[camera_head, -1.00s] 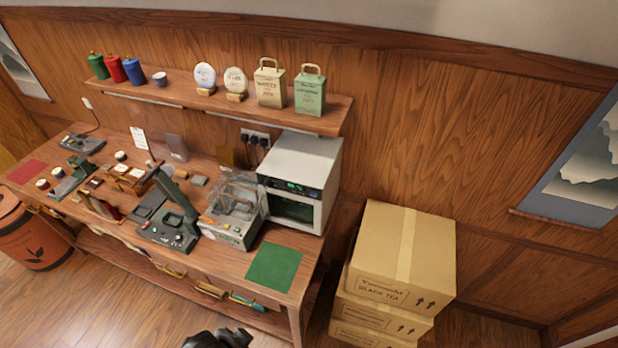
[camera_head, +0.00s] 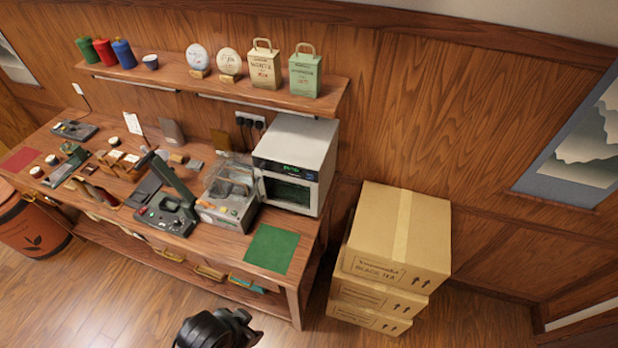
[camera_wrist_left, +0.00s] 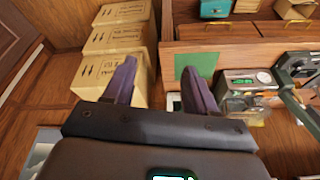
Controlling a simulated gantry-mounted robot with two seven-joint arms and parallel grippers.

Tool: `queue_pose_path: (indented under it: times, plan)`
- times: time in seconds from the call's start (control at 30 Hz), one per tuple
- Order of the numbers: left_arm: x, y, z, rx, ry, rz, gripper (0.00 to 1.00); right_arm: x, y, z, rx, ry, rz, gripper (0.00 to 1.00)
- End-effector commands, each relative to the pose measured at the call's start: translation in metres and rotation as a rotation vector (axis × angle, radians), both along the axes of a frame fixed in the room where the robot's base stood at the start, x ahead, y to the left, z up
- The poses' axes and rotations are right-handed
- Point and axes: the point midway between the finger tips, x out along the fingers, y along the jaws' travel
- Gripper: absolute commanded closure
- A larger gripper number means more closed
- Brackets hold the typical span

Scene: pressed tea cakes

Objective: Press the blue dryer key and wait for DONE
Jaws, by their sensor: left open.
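The white dryer (camera_head: 296,165) stands at the right end of the wooden bench, its front facing the room. A dark panel with a small green-lit display runs above its dark window. I cannot make out a blue key or read the display at this size. My left gripper (camera_wrist_left: 158,70) is open and empty in the left wrist view, its two dark fingers apart. The green mat (camera_wrist_left: 195,64) shows behind the right finger. The gripper's body hides part of the bench. A dark part of my arm shows at the bottom of the head view. My right gripper is not seen.
The green mat (camera_head: 271,249) lies bare on the bench in front of the dryer. A clear-lidded machine (camera_head: 229,205) stands left of the dryer. Stacked cartons (camera_head: 395,245) stand on the floor to the right. A shelf (camera_head: 205,86) with tins and bags hangs above.

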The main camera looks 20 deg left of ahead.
Motion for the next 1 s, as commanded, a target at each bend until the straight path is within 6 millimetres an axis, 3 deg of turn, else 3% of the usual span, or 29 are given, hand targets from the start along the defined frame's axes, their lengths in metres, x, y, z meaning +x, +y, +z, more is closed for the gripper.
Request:
queue_pose_path:
  times: [0.27, 0.6, 1.0]
  plan:
    - [0.0, 0.0, 0.0, 0.0, 0.0, 0.0, 0.47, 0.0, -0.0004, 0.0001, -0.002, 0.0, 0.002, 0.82]
    - [0.0, 0.0, -0.0001, 0.0, 0.0, 0.0, 0.99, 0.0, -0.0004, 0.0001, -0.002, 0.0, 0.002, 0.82]
    - [0.0, 0.0, -0.0001, 0.0, 0.0, 0.0, 1.0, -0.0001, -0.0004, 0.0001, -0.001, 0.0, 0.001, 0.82]
